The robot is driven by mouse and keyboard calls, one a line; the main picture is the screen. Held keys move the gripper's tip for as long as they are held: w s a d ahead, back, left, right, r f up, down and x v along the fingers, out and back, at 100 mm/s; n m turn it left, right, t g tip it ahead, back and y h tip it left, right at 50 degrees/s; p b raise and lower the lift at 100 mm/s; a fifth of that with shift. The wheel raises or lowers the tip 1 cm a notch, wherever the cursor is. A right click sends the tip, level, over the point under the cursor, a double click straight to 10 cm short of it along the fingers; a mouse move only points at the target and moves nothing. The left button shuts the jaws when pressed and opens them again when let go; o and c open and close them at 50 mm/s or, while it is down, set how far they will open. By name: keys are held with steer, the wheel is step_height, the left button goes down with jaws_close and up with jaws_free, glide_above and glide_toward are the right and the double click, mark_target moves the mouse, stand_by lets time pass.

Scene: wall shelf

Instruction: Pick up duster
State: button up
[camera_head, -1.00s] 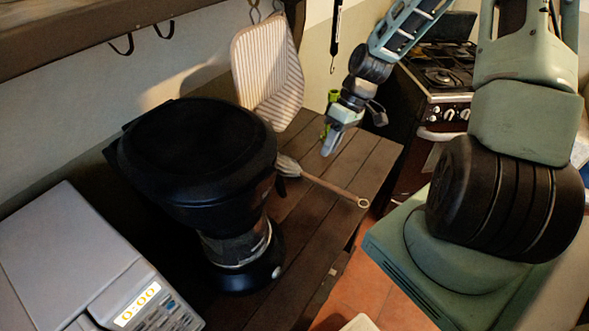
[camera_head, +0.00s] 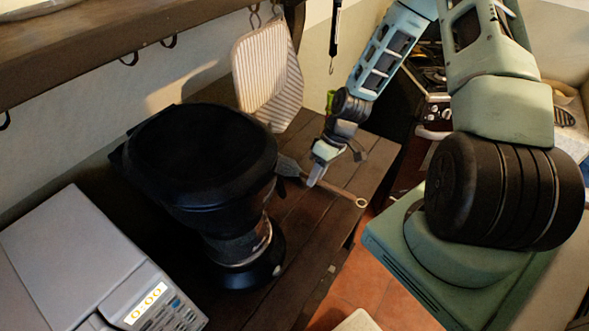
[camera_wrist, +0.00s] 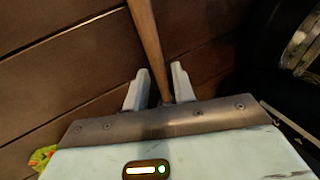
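The duster lies on the dark wooden counter, its wooden handle (camera_head: 340,192) running to a ring at the right end. Its grey head (camera_head: 287,166) is beside the black appliance, partly hidden by it. My gripper (camera_head: 315,180) is down at the handle, near the head. In the wrist view, the duster's handle (camera_wrist: 147,35) passes between the two pale fingers of my gripper (camera_wrist: 160,70). The fingers are apart, with small gaps beside the handle, so the gripper looks open around it. Whether either finger touches the handle is unclear.
The black appliance (camera_head: 205,165) stands close left of the duster. A microwave-like box (camera_head: 80,255) is at lower left. A striped cloth (camera_head: 265,75) hangs on the wall behind. A stove (camera_head: 432,115) is to the right. The wooden counter (camera_head: 305,215) is bare in front of the handle.

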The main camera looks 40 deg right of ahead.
jaws_close()
